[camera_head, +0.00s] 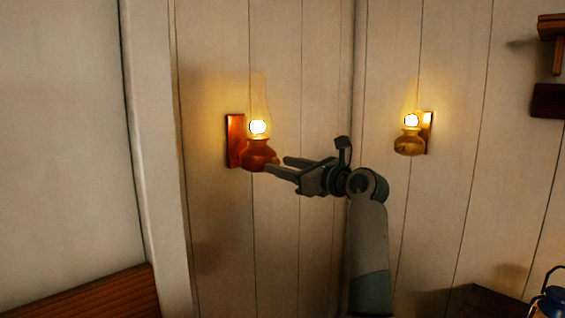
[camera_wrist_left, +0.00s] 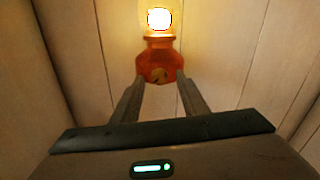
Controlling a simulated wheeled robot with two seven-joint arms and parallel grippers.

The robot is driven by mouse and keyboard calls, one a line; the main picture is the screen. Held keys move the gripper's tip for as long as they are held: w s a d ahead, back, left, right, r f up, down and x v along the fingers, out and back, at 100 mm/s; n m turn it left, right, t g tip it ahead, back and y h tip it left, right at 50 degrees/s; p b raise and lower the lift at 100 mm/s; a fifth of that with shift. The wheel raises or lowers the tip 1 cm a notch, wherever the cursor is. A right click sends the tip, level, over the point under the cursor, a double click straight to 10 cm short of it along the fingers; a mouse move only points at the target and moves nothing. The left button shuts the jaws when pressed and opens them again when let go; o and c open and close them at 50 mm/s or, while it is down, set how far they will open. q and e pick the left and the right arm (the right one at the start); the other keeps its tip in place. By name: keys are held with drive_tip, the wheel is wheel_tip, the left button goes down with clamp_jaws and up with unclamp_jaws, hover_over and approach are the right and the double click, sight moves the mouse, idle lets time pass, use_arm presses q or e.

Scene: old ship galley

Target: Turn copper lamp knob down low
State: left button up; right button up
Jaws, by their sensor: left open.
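The copper lamp (camera_head: 257,154) hangs on the left wall panel, with a reddish body, a clear glass chimney and a bright flame. It also shows in the left wrist view (camera_wrist_left: 158,58), straight ahead of the fingers. Its small brass-coloured knob (camera_wrist_left: 159,76) is on the front of the body, between the two fingertips as seen there. My left gripper (camera_head: 277,165) is open and its fingertips are close to the knob. I cannot tell whether they touch it. My right gripper is in neither view.
A brass lamp (camera_head: 408,143), also lit, hangs on the right wall. Dark wooden shelves (camera_head: 549,100) are at the upper right. A blue lantern (camera_head: 549,303) is at the lower right corner. A wooden board (camera_head: 90,296) is at the lower left. The wall around the copper lamp is clear.

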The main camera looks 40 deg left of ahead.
use_arm(q)
drive_tip(key=shift+a, duration=0.35)
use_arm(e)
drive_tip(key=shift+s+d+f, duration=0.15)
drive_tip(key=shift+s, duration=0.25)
use_arm(q)
clamp_jaws()
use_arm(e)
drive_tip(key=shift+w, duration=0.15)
